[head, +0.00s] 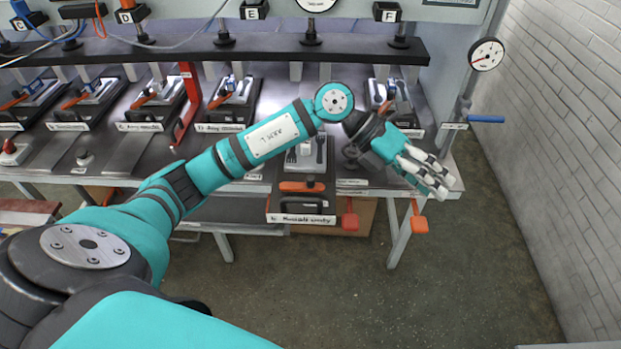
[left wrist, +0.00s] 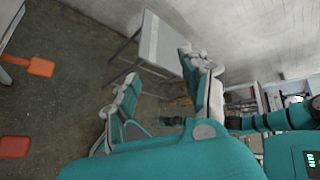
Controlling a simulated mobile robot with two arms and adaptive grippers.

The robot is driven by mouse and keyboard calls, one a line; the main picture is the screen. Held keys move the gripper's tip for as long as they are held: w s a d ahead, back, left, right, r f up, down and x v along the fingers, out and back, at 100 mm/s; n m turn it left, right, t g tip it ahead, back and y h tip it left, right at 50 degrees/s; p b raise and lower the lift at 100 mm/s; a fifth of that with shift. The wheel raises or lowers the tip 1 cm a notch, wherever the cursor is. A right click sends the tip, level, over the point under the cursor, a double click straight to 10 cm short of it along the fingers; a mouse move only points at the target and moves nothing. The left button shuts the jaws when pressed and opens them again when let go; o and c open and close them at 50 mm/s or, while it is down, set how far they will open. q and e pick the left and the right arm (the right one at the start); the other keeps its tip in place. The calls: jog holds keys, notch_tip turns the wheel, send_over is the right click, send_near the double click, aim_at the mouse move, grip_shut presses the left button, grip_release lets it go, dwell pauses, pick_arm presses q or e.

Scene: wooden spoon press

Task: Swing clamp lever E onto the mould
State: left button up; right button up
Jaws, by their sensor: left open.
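A mould (head: 306,157) sits pulled forward on the bench in a dark tray with a handwritten label on its front. An orange-handled lever (head: 302,186) lies across the front of this tray. I cannot tell for sure whether it is lever E; the E sign (head: 255,10) hangs above and to its left. My left gripper (head: 430,172) is to the right of this tray, over the bench's front right corner, empty and touching no lever. Its spread fingers also show in the left wrist view (left wrist: 160,90). My forearm crosses above the bench and hides part of it. My right gripper is not in view.
More moulds with orange levers (head: 228,95) stand in a row to the left. Another mould (head: 390,95) is behind my left wrist. A gauge (head: 486,54) and a blue handle (head: 486,119) are at right, near a brick wall. The floor in front is clear.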

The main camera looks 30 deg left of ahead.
pick_arm(q)
jog(key=w+a+f+y, duration=0.2)
jog(key=a+y, duration=0.5)
jog(key=a, duration=0.7)
jog(key=r+n+g+y, duration=0.1)
jog(key=r+n+y, duration=0.1)
jog(key=y, duration=0.3)
send_over(310, 178)
notch_tip(310, 178, down, 16)
jog(key=p, duration=0.3)
jog(key=shift+f, duration=0.25)
grip_shut()
